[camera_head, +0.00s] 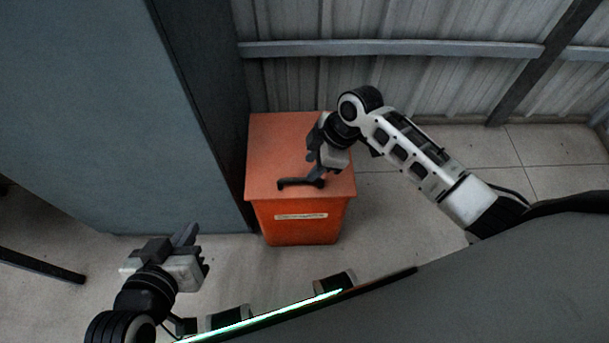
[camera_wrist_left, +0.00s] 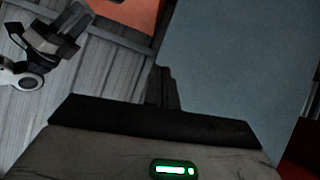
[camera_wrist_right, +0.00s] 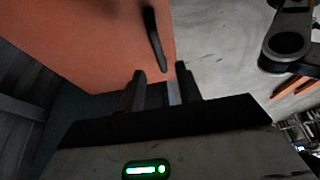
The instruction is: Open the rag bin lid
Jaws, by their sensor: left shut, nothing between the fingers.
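The rag bin (camera_head: 300,228) is an orange box with a pale label on its front. Its flat orange lid (camera_head: 275,145) lies shut on top. A black bar handle (camera_head: 294,183) sits near the lid's front edge; it also shows in the right wrist view (camera_wrist_right: 154,42). My right gripper (camera_head: 319,178) is over the lid at the handle's right end. In the right wrist view its fingers (camera_wrist_right: 162,88) are apart, with the handle just beyond them and nothing clearly between them. My left gripper (camera_head: 189,236) is shut and empty, to the left of the bin and in front of it.
A large blue-grey cabinet or panel (camera_head: 110,100) stands close against the bin's left side. A corrugated metal wall (camera_head: 430,80) with a rail is behind. Tiled floor (camera_head: 480,150) is clear to the bin's right.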

